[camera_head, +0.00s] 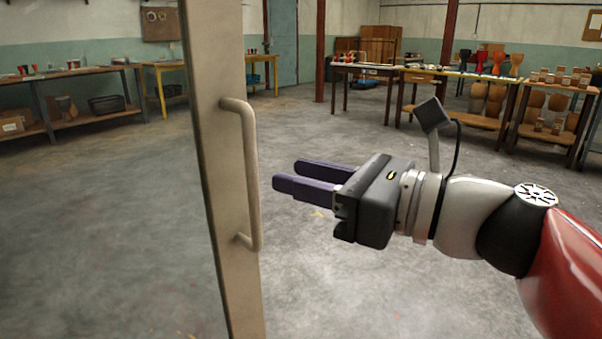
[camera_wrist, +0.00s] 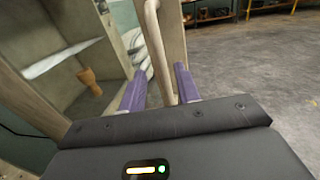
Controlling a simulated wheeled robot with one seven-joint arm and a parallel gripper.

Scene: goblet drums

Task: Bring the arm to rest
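My gripper (camera_head: 287,175) is at the middle right of the head view, with its dark purple fingers pointing left. The fingers are apart with nothing between them, so it is open. The beige bar handle (camera_head: 250,165) on the door (camera_head: 212,120) stands upright just left of the fingertips, with a small gap in the head view. In the wrist view my gripper (camera_wrist: 160,70) shows both fingers, and the handle (camera_wrist: 153,35) appears between them in the picture. My arm stretches in from the lower right.
In the wrist view, an open cabinet interior (camera_wrist: 55,90) at left holds a small brown goblet drum (camera_wrist: 89,82). Work tables (camera_head: 465,74) with several drums stand at the back right, and a bench (camera_head: 75,72) at the back left. The concrete floor between is clear.

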